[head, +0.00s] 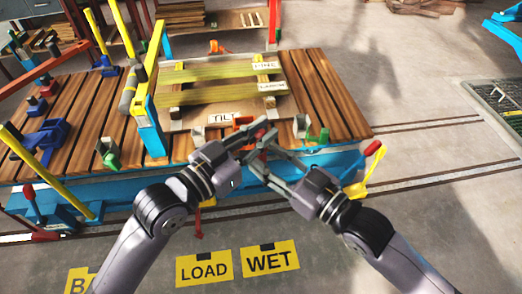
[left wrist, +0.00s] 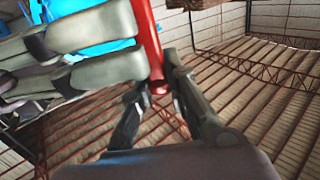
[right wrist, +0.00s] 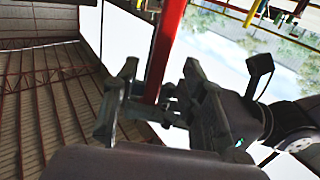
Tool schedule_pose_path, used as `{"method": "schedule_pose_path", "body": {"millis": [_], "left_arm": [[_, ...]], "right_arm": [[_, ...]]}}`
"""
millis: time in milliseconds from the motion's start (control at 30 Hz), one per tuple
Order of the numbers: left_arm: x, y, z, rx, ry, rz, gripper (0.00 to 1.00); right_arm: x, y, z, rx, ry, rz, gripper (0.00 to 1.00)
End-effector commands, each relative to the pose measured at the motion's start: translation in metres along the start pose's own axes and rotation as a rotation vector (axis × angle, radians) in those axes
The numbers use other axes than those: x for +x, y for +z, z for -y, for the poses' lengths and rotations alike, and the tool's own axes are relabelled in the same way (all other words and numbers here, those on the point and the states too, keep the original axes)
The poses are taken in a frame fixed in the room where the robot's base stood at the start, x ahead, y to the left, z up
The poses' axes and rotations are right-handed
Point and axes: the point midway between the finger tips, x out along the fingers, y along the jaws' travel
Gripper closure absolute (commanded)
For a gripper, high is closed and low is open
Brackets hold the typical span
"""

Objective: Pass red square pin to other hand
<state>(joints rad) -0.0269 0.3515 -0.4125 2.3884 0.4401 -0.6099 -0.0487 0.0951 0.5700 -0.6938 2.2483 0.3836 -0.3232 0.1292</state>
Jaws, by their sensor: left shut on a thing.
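The red square pin shows as a long red bar in the left wrist view (left wrist: 149,38) and the right wrist view (right wrist: 163,50). In the head view it is mostly hidden among the fingers. My left gripper (head: 256,136) is shut on the pin; its fingers also show in the left wrist view (left wrist: 157,95). My right gripper (head: 268,160) meets it from the lower right. In the right wrist view its fingers (right wrist: 158,98) are open on either side of the pin, with a gap visible. Whether one finger touches the pin is unclear.
Below and behind the grippers is a wood-slatted blue cart (head: 330,95) carrying yellowish boards (head: 215,92) with labels. A blue post (head: 152,128) stands left of my left gripper. A yellow lever with a red end (head: 362,185) is right of my right gripper. LOAD (head: 204,268) and WET (head: 269,259) signs lie in front.

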Motion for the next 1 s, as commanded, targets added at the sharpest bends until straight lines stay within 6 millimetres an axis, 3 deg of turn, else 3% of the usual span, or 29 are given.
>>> {"method": "schedule_pose_path", "body": {"millis": [200,567,1000], "left_arm": [[0.0,-0.001,0.0,0.0,0.0,-0.001,1.0],[0.0,-0.001,0.0,0.0,0.0,-0.001,1.0],[0.0,-0.001,0.0,0.0,0.0,-0.001,1.0]], "right_arm": [[0.024,0.0,0.0,-0.001,0.0,-0.001,0.62],[0.029,0.0,0.0,-0.001,0.0,0.0,0.62],[0.029,0.0,0.0,-0.001,0.0,0.0,0.9]]}}
